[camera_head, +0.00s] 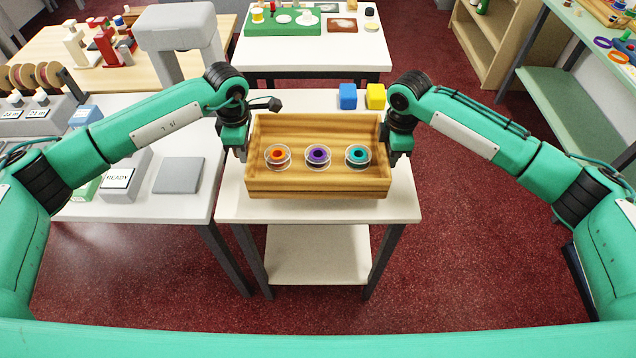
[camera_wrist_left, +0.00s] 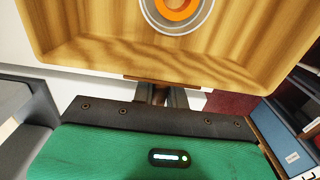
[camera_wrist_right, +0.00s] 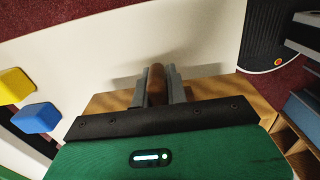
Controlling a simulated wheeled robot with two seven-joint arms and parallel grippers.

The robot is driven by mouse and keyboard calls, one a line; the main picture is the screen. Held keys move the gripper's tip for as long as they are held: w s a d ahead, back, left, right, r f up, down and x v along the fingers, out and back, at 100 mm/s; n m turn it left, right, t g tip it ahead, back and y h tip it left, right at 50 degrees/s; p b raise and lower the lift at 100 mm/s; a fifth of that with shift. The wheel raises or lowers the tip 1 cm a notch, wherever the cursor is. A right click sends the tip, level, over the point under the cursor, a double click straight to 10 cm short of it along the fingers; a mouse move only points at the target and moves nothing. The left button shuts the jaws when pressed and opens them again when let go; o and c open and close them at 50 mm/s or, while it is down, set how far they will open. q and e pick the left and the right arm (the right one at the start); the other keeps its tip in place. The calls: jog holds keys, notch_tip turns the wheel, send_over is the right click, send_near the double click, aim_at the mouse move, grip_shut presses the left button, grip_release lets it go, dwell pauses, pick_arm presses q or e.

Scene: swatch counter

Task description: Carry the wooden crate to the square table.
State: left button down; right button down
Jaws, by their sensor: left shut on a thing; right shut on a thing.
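The wooden crate (camera_head: 318,187) is level over a small white table (camera_head: 400,207); I cannot tell whether it touches the top. Three clear dishes stand in it, with an orange ring (camera_head: 277,154), a purple ring (camera_head: 318,154) and a teal ring (camera_head: 358,154). My left gripper (camera_head: 243,153) is shut on the crate's left end, and my right gripper (camera_head: 393,155) on its right end. In the right wrist view, the fingers hold a brown handle (camera_wrist_right: 157,84). The left wrist view shows the crate's inside (camera_wrist_left: 75,40). Another white table (camera_head: 310,57) stands behind; which table is the square one is unclear.
A blue cube (camera_head: 348,96) and a yellow cube (camera_head: 375,96) sit behind the crate. A counter with devices and a grey pad (camera_head: 179,175) adjoins at left. Green shelving (camera_head: 570,90) stands at far right. Red floor (camera_head: 470,240) is open at right.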

pick_arm(q)
jog(key=shift+f, duration=0.35)
pick_arm(e)
jog(key=shift+f, duration=0.35)
